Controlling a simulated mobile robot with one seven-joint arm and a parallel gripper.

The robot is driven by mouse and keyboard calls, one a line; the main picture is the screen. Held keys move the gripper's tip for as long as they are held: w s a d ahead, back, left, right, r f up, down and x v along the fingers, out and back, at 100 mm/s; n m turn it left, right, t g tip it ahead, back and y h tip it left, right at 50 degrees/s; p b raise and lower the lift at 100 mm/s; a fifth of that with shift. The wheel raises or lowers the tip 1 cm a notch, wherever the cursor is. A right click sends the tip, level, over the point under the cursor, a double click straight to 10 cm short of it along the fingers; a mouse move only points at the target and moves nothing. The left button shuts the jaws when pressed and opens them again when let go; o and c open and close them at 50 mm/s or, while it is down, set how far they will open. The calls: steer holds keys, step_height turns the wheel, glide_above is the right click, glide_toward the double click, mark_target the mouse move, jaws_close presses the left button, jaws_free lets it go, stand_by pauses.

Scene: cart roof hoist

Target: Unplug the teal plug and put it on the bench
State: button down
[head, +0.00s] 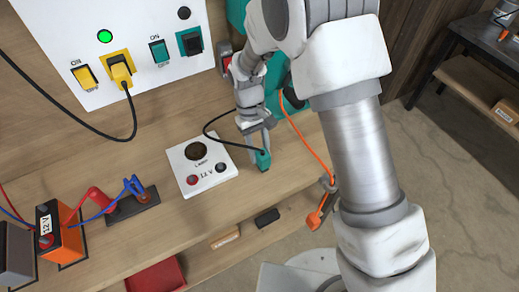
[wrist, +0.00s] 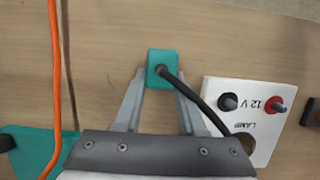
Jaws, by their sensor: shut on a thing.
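The teal plug (head: 263,160) is between the fingertips of my gripper (head: 260,146), over the bench (head: 215,225) just right of the white lamp plate. In the wrist view the plug (wrist: 155,55) shows square between the two grey fingers (wrist: 160,88), with its black cable leaving toward the lower right. My gripper is shut on it. Whether the plug touches the bench top is hard to tell. The teal socket (head: 190,41) on the white panel has no plug in it. A teal switch (head: 159,51) is beside it.
The white lamp plate (head: 202,178) is close left of the plug. A yellow plug (head: 120,70) sits in the panel under a lit green lamp (head: 105,36). An orange cable (head: 309,143) hangs to the right. Bare bench lies in front of the gripper.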

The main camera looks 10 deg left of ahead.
steer(key=shift+f, duration=0.15)
steer(key=shift+c, duration=2.1)
jaws_free()
steer(key=v, duration=1.7)
steer(key=s+d+r+m+t+y, duration=0.1)
steer(key=d+r+m+t, duration=0.1)
steer(key=d+r, duration=0.6)
steer(key=s+d+r+m+t, duration=0.2)
steer(key=s+d+m+t, duration=0.1)
steer(key=s+d, duration=0.5)
steer(key=s+d+r+m+t+y, duration=0.1)
steer(key=s+d+r+m+t, duration=0.1)
steer(key=s+d, duration=0.6)
steer(key=d+m+t, duration=0.1)
steer(key=d, duration=0.1)
steer(key=shift+d, duration=0.25)
